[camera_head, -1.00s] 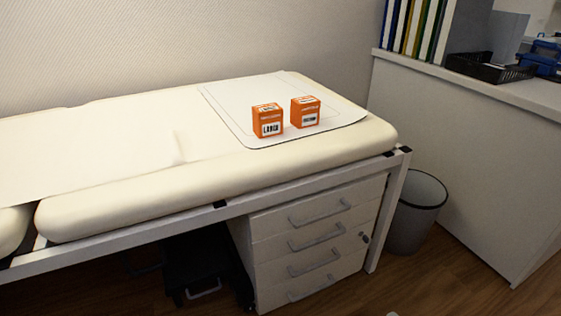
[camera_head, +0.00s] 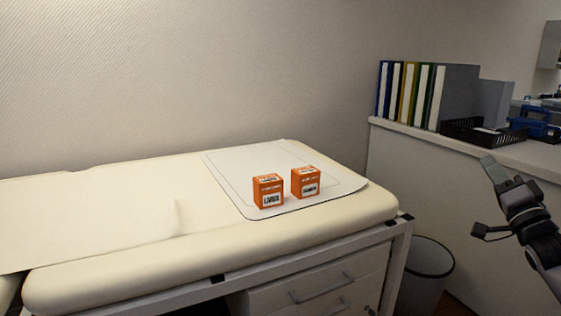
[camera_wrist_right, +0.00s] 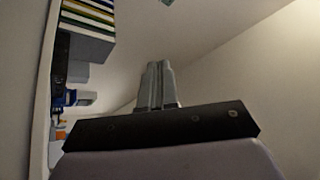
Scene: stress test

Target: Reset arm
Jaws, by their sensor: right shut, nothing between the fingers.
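My right gripper (camera_head: 488,163) has its arm coming in from the right edge of the head view, in front of the white counter and apart from everything. In the right wrist view its two grey fingers (camera_wrist_right: 158,82) lie together, shut with nothing between them. My left gripper is not in view. Two orange boxes with white labels, a left box (camera_head: 268,191) and a right box (camera_head: 305,182), stand upright side by side on a white mat (camera_head: 228,166) on the padded couch (camera_head: 120,250).
A white counter (camera_head: 400,150) at the right bears several binders (camera_head: 412,95), a black tray (camera_head: 470,133) and a blue case (camera_head: 540,122). A grey bin (camera_head: 428,262) stands between couch and counter. White drawers (camera_head: 320,285) are under the couch.

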